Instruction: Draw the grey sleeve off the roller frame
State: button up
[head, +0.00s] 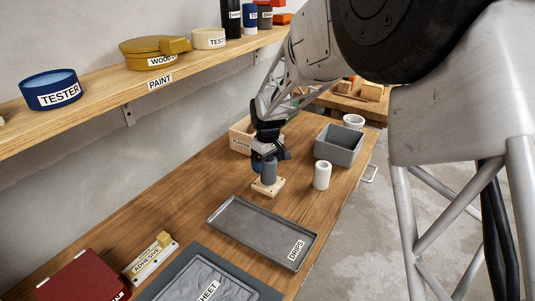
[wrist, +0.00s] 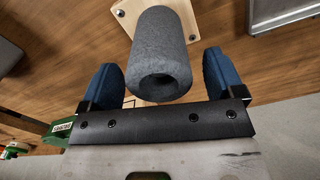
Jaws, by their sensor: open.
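The grey sleeve (wrist: 160,48) is a rough, hollow cylinder standing on a pale wooden base plate (wrist: 200,12) with screws at its corners. In the head view the sleeve (head: 269,172) stands upright on the wooden base (head: 268,187) on the bench. My gripper (head: 268,155) is just above and around its top. In the wrist view my gripper (wrist: 160,80) is open, with one blue finger on each side of the sleeve's end and a visible gap on both sides. The roller frame's inner part is hidden; the sleeve's open end looks dark.
A white cylinder (head: 321,175) and a grey bin (head: 341,145) stand right of the sleeve. A grey tray labelled DRIPS (head: 262,232) lies in front. A wooden box (head: 240,137) is behind. A shelf (head: 150,88) with tins runs along the wall.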

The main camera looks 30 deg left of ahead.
jog(key=shift+f, duration=0.75)
jog(key=shift+c, duration=0.4)
jog(key=shift+r, duration=0.1)
jog(key=c, duration=1)
